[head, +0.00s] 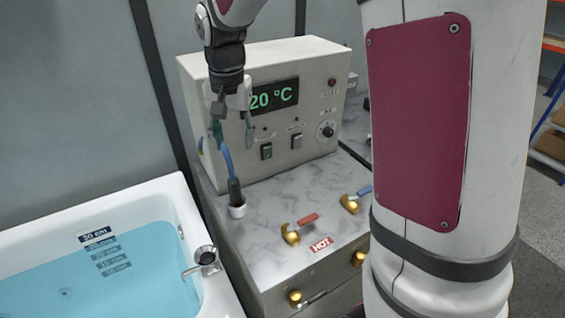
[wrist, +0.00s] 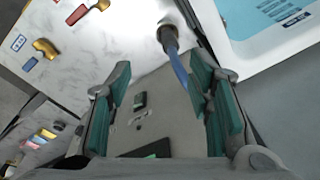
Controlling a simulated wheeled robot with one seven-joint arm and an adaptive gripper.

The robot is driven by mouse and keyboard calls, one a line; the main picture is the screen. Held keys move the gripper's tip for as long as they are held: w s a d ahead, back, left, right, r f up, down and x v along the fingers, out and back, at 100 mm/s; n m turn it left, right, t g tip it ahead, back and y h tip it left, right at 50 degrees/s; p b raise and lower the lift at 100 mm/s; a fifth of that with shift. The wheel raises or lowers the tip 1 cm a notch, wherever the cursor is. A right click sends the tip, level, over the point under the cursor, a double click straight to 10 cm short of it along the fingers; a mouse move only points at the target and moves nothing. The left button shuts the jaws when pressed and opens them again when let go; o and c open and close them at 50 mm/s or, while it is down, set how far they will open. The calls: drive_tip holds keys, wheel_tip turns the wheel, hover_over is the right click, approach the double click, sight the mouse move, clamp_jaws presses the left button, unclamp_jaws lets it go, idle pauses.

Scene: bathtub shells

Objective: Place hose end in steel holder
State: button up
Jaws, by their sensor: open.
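The blue hose (head: 226,158) rises from a dark hose end (head: 235,189), which stands roughly upright in the small, pale round steel holder (head: 238,211) on the counter. In the wrist view, the hose (wrist: 181,70) runs from the dark end (wrist: 168,38) at the holder (wrist: 165,23) towards the right finger and passes partly behind it. My gripper (head: 233,134) is above the hose end, pointing down, with its fingers spread. The green-padded fingers of my gripper (wrist: 165,92) are wide apart in the wrist view. How deep the hose end sits is hidden.
A control box (head: 300,110) reading 20 °C stands close behind my gripper. Red (head: 307,220) and blue (head: 364,191) valve handles are on the marble counter (head: 265,240) to the right. A water-filled bathtub (head: 150,195) is at left, with a chrome fitting (head: 205,256) on its rim.

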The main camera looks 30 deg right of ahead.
drive_tip(key=s+r+n+t, duration=0.2)
drive_tip(key=s+r+n, duration=0.1)
drive_tip(key=s, duration=0.9)
drive_tip(key=s+r+n+t, duration=0.2)
drive_tip(key=s+r, duration=0.4)
drive_tip(key=s, duration=0.6)
drive_tip(key=shift+s+n, duration=0.15)
drive_tip(key=shift+n, duration=0.75)
drive_tip(key=shift+w+f, duration=0.15)
drive_tip(key=shift+w, duration=0.1)
